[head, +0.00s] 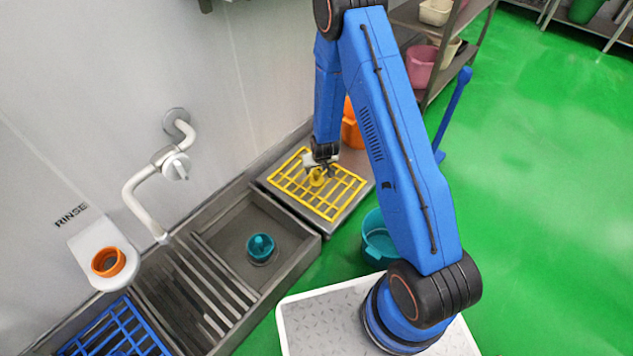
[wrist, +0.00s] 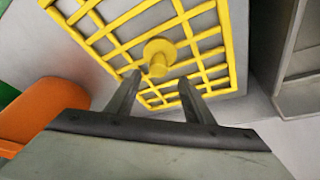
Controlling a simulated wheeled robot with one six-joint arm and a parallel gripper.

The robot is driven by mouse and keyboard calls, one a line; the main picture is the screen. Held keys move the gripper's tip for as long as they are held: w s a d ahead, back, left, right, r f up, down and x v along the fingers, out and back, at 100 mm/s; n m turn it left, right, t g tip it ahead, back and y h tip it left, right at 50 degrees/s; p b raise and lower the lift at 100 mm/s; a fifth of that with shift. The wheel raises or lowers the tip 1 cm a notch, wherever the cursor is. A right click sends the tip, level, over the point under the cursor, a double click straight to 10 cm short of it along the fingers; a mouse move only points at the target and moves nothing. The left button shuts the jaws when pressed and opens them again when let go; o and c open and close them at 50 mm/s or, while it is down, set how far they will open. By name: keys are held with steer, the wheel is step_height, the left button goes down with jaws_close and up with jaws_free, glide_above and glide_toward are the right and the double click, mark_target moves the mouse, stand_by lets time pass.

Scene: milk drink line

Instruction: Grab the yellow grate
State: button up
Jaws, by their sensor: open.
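The yellow grate (head: 345,191) lies flat on a grey surface at the far end of the sink unit. A yellow knob stands up from its middle. In the wrist view the grate (wrist: 205,22) fills the upper part, with the knob (wrist: 158,55) near the centre. My gripper (head: 320,172) is over the middle of the grate. In the wrist view my gripper (wrist: 158,82) is open, and the knob shows just beyond and between its two fingertips. I cannot tell whether the fingers touch the knob. Nothing is held.
An orange container (head: 352,134) stands behind the grate, close to my gripper; it also shows in the wrist view (wrist: 45,108). A sink basin (head: 225,238) with a teal piece (head: 260,247) is nearer. A teal bucket (head: 376,240) stands right on the green floor. A blue grate (head: 122,335) lies lower left.

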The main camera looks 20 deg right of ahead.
mark_target(317, 173)
steer(key=x, duration=0.4)
steer(key=shift+s+d+f, duration=0.1)
steer(key=shift+s+d, duration=0.15)
steer(key=shift+s, duration=0.15)
steer(key=shift+w+f, duration=0.2)
steer(key=shift+f, duration=0.35)
jaws_close()
